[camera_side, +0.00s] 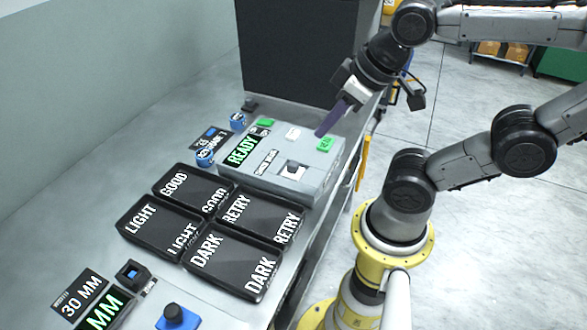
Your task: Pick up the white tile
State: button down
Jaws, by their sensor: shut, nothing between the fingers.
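A small white tile (293,133) lies on top of the grey machine box (320,172), towards its back edge, between two green pieces. My gripper (319,134) has long purple fingers that point down and to the left. They are closed together with nothing held. The fingertips are to the right of the white tile and appear apart from it, above or close to the box top near the right green piece (325,145). I cannot tell the exact height of the tips.
The left green piece (266,122) and a READY display (243,149) are on the box. Black trays marked GOOD (180,204), RETRY, LIGHT and DARK stand in front. A tall dark panel (295,50) rises behind. Blue rolls (205,157) sit to the left.

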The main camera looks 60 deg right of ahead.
dwell(0.3)
jog(key=c, duration=0.6)
grip_release()
jog(key=shift+o, duration=0.2)
jog(key=n+g, duration=0.6)
jog(key=n, duration=1.2)
send_over(293, 163)
jog(key=f, duration=0.1)
notch_tip(293, 163, down, 14)
jog(key=shift+f, duration=0.1)
